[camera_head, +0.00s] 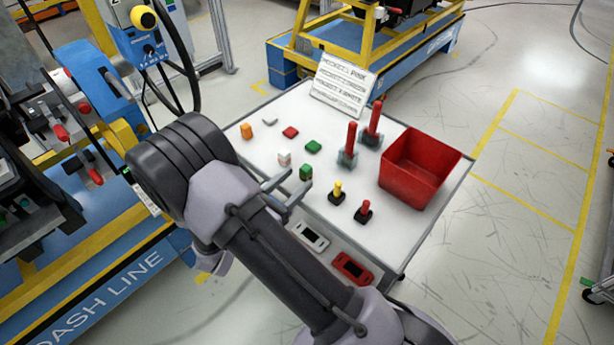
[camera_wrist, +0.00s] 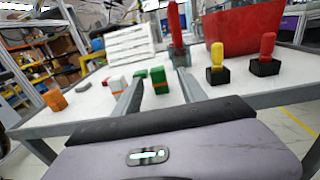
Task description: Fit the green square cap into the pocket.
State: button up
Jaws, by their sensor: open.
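A flat green square piece (camera_head: 313,147) lies on the white table; it also shows in the wrist view (camera_wrist: 140,74). A taller green block with an orange band (camera_head: 305,174) stands nearer my gripper; in the wrist view the green block (camera_wrist: 158,80) appears between the fingers, beyond their tips. I cannot tell for certain which green piece is the cap. My gripper (camera_head: 286,188) is open and empty, low at the table's near side; its two fingers also show in the wrist view (camera_wrist: 158,92). I cannot make out the pocket clearly.
A white block with a red band (camera_head: 284,158), an orange block (camera_head: 246,131) and a red flat piece (camera_head: 290,132) are nearby. Red-handled levers (camera_head: 349,146), a red bin (camera_head: 408,186) and a yellow-knobbed switch (camera_head: 337,194) stand right. A printed card (camera_head: 343,84) stands behind.

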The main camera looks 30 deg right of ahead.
aim_at(303, 171)
jog(key=b+x, duration=0.2)
jog(key=x, duration=0.3)
jog(key=shift+w+d+r, duration=0.1)
jog(key=shift+w+d, duration=0.05)
jog(key=shift+w, duration=0.15)
grip_shut()
jog(key=shift+r, duration=0.15)
